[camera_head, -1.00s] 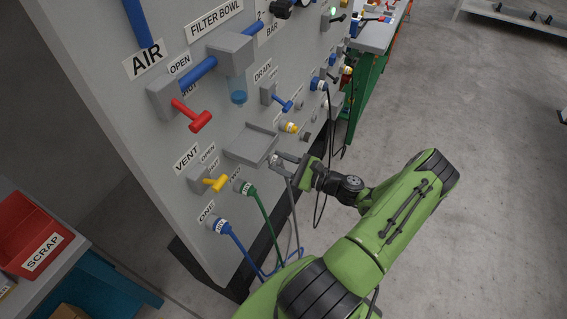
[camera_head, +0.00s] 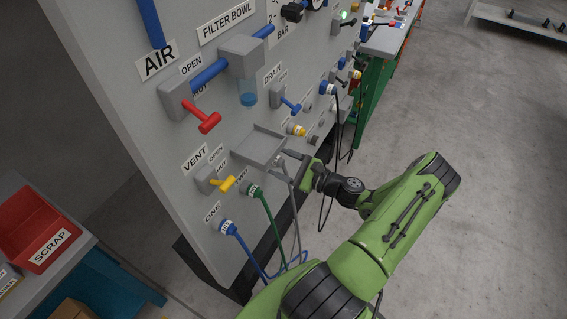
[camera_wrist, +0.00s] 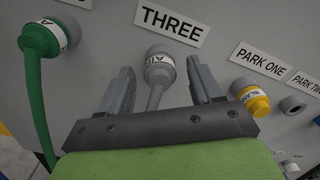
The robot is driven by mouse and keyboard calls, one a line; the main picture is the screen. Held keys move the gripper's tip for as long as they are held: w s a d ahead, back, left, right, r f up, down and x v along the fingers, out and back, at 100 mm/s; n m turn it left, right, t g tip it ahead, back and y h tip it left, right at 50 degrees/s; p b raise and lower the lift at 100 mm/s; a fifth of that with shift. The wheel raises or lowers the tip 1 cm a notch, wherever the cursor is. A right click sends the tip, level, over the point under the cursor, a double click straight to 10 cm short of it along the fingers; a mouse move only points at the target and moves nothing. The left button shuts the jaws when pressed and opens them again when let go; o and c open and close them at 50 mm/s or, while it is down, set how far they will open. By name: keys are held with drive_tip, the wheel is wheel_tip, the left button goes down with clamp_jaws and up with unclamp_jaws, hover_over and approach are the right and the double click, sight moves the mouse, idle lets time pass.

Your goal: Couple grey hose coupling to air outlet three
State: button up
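The grey hose coupling (camera_wrist: 160,68) sits against the panel just below the THREE label (camera_wrist: 171,20) in the wrist view. It covers air outlet three, and how fully it is seated cannot be told. Its grey hose (camera_wrist: 154,99) runs down between my fingers; in the head view the hose (camera_head: 297,215) hangs below my gripper. My gripper (camera_wrist: 161,72) is open, with one finger on each side of the coupling and visible gaps to both. In the head view my gripper (camera_head: 294,160) is at the panel, right of the grey tray, and its fingertips are small there.
A green coupling (camera_wrist: 43,38) is left of the grey one. A yellow coupling (camera_wrist: 250,97) sits below PARK ONE at right. A grey tray (camera_head: 258,147) juts from the panel beside my gripper. The blue hose (camera_head: 246,249) and green hose (camera_head: 266,215) hang nearby.

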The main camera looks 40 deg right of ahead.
drive_tip(key=v, duration=1.5)
drive_tip(key=shift+s, duration=0.4)
drive_tip(key=shift+d, duration=0.1)
